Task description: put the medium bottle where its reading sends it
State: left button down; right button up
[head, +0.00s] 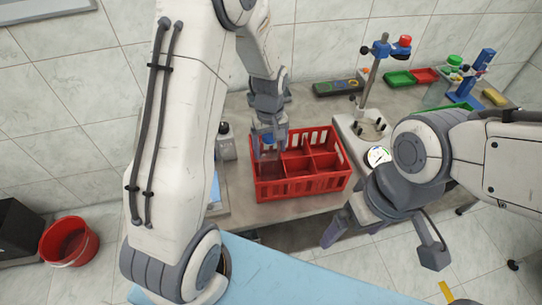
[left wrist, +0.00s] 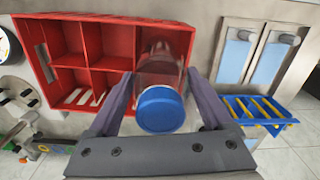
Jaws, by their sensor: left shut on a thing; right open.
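My left gripper (head: 268,122) is shut on a clear bottle with a blue cap, seen best in the left wrist view, where the blue cap (left wrist: 160,108) sits between the fingers. The bottle's clear body (left wrist: 160,66) points down at an end compartment of the red crate (head: 305,188). I cannot tell whether the base touches the crate floor. A device with a round dial (head: 378,155) stands right of the crate; its reading is too small to make out. My right gripper (head: 385,243) is open and empty, in front of the table.
A stand with a red and blue head (head: 388,48) rises behind the dial. Green (head: 398,79) and red trays lie at the back right. A red bucket (head: 69,242) is on the floor.

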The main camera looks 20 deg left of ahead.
pick_arm(q)
notch_tip(320, 180, down, 5)
jog(key=shift+r+p, duration=0.2)
jog(key=shift+p, duration=0.2)
jog(key=shift+f, duration=0.25)
jog(key=shift+f, duration=0.15)
grip_release()
